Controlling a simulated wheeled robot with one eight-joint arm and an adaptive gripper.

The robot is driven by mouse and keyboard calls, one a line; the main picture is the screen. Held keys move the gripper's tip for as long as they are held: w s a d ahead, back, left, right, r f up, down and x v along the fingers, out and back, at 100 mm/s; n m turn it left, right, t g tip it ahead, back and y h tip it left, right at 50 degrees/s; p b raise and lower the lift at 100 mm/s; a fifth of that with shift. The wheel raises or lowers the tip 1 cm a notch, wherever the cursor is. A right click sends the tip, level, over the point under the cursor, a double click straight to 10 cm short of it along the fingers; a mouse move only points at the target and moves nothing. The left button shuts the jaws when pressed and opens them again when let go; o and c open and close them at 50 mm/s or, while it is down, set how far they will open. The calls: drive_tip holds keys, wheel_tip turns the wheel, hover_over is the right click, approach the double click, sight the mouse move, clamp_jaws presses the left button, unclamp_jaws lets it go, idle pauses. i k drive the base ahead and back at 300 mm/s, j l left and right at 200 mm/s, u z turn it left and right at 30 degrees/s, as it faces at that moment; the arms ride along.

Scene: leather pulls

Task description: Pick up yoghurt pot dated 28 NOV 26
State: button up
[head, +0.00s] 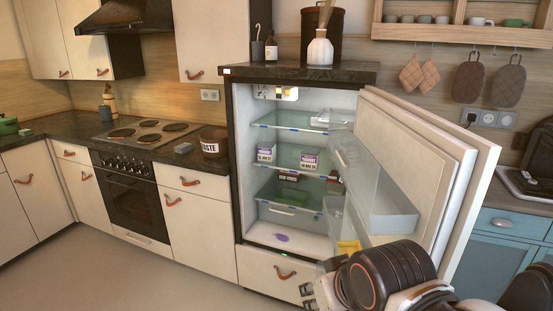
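Two small pots with white labels and purple bands stand on the middle shelf of the open fridge. The left pot (266,154) and the right pot (310,161) both carry printed dates, too small for me to read surely. Both pots look upright and apart from each other. My gripper (312,293) is at the bottom of the picture, in front of the fridge and below the shelf with the pots. It is partly hidden by my arm and cut by the frame, so its opening is unclear.
The fridge door (430,165) stands open to the right, with clear bins on its inner side. A yellow item (348,247) is low by the door. A purple patch (282,238) lies on the fridge floor. A bin marked WASTE (213,144) stands on the left counter.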

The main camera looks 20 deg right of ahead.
sight(309, 158)
drive_tip(key=i+j+u, duration=0.3)
drive_tip(key=i+u, duration=0.15)
drive_tip(key=i+j+u, duration=0.15)
drive_tip(key=i+u, duration=0.35)
